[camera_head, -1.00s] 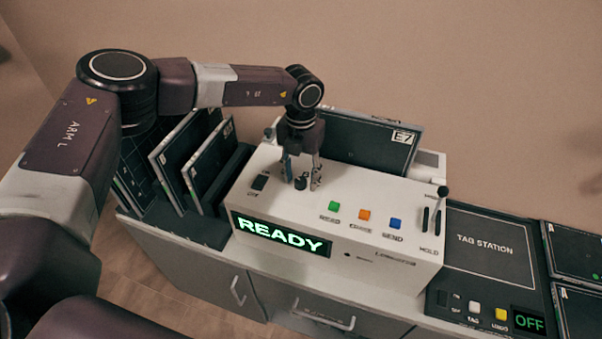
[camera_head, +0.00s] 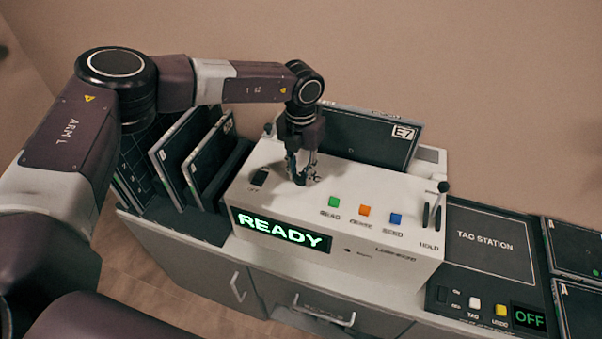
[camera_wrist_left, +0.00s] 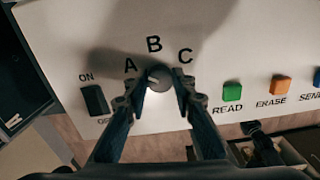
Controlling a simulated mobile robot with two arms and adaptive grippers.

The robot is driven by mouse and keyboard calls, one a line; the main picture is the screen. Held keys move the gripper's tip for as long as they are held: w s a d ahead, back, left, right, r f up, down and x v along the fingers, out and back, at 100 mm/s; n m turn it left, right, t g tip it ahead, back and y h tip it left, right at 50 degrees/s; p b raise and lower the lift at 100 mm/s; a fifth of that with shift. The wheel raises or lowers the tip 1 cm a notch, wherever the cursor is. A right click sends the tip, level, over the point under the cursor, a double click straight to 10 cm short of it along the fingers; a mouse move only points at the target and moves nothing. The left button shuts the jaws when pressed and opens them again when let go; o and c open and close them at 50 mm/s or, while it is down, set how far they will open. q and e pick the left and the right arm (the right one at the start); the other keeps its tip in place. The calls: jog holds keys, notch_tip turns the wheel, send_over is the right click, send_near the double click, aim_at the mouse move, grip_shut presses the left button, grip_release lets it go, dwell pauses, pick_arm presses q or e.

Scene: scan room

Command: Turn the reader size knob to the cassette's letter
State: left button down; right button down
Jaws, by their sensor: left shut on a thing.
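The reader (camera_head: 300,200) is a white box with a lit green READY display (camera_head: 281,230). A dark cassette (camera_head: 365,140) labelled E7 stands in its back; I cannot make out a size letter on it. The size knob (camera_wrist_left: 159,77) is grey and round, with A, B and C printed in an arc above it in the left wrist view. A pale mark shows on the knob's left side, but its exact pointing is unclear. My left gripper (camera_head: 300,180) is shut on the knob, its fingers on both sides; the head view mostly hides the knob. My right gripper is out of view.
An ON/OFF switch (camera_wrist_left: 95,100) is left of the knob. A cassette rack stands left; a tag station (camera_head: 486,240) is right.

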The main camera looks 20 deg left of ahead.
pick_arm(q)
jog(key=m+b, duration=0.2)
jog(key=shift+f+m+b, duration=0.2)
jog(key=shift+m+b, duration=0.1)
jog(key=shift+m, duration=0.1)
jog(key=m+b, duration=0.2)
jog(key=shift+m, duration=0.4)
jog(key=m+b, duration=0.2)
jog(key=m, duration=0.1)
jog(key=shift+r, duration=0.15)
jog(key=shift+w+r+m+b, duration=0.1)
jog(key=shift+m+b, duration=0.7)
jog(key=shift+m, duration=0.4)
jog(key=shift+r, duration=0.1)
jog(key=c, duration=1.6)
grip_release()
